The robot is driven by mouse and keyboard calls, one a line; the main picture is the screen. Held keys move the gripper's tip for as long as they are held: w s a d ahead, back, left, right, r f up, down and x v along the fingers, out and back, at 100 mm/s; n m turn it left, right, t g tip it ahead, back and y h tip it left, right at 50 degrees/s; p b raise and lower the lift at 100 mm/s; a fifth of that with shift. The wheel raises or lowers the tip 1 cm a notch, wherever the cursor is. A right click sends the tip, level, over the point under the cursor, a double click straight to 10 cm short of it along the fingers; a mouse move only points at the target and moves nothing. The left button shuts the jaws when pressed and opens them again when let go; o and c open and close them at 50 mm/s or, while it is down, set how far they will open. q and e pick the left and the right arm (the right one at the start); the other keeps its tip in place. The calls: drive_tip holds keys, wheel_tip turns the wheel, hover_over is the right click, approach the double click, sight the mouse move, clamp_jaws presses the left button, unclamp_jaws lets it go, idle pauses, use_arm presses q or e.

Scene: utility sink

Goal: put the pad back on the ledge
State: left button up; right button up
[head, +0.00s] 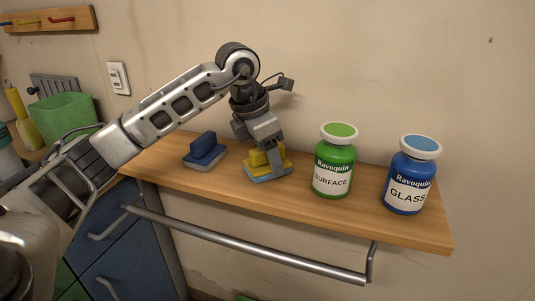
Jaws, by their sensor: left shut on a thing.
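My left gripper (268,150) reaches down over the wooden ledge (400,229) and is shut on the yellow grip of a pad (268,173) with a pale blue-grey base. The pad is level at the ledge's middle; I cannot tell whether its base touches the wood or hovers just above. The gripper's fingers hide part of the grip. A second pad (204,151), with a dark blue grip and grey base, sits on the ledge to the left. My right gripper is not in view.
A green SURFACE bottle (333,165) and a blue GLASS bottle (410,178) stand on the ledge right of the held pad. A metal rail (250,247) runs below the ledge front. A green bin (62,116) stands at the left. A gap separates the two pads.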

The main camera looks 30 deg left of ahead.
use_arm(q)
drive_tip(key=o, duration=0.9)
drive_tip(key=shift+f, duration=0.1)
drive_tip(key=shift+r, duration=0.55)
drive_tip(key=v, duration=1.1)
drive_tip(key=shift+s+p, duration=0.1)
drive_tip(key=shift+p, duration=0.2)
